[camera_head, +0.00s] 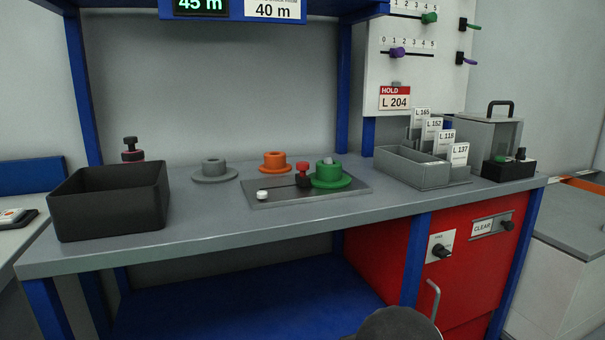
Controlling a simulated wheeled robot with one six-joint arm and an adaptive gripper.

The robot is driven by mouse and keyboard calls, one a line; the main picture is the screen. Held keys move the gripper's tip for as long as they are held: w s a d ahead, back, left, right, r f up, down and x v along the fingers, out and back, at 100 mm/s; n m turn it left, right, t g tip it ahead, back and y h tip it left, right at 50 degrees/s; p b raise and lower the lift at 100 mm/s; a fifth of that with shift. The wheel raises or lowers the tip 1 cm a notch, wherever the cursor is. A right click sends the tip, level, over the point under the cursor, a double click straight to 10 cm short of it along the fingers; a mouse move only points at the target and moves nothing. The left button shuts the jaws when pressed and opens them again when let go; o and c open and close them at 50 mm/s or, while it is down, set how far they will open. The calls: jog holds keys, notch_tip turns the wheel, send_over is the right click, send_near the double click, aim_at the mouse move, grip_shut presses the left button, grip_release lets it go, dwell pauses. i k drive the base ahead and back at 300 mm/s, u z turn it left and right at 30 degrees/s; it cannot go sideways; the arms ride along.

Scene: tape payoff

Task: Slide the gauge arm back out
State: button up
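A flat grey plate (275,199) lies on the bench in the middle. A green flanged spool (328,177) sits on its right part. A small black block with a red knob (303,171), which looks like the gauge arm's slider, stands right beside the spool's left side. I cannot tell whether it touches the spool. A thin dark line, perhaps its track, runs left from it. A white round button (262,195) is at the plate's left. My gripper is not in view.
A black open bin (110,205) stands at the left. Grey (214,171) and orange (274,162) spools stand behind the plate. At the right are a grey tray (411,168), labelled cards (434,130) and a black control box (508,169). The bench front is clear.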

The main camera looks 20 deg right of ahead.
aim_at(304, 180)
jog(key=k, duration=0.5)
jog(key=u, duration=0.95)
jog(key=i, duration=0.75)
jog(key=z, duration=1.95)
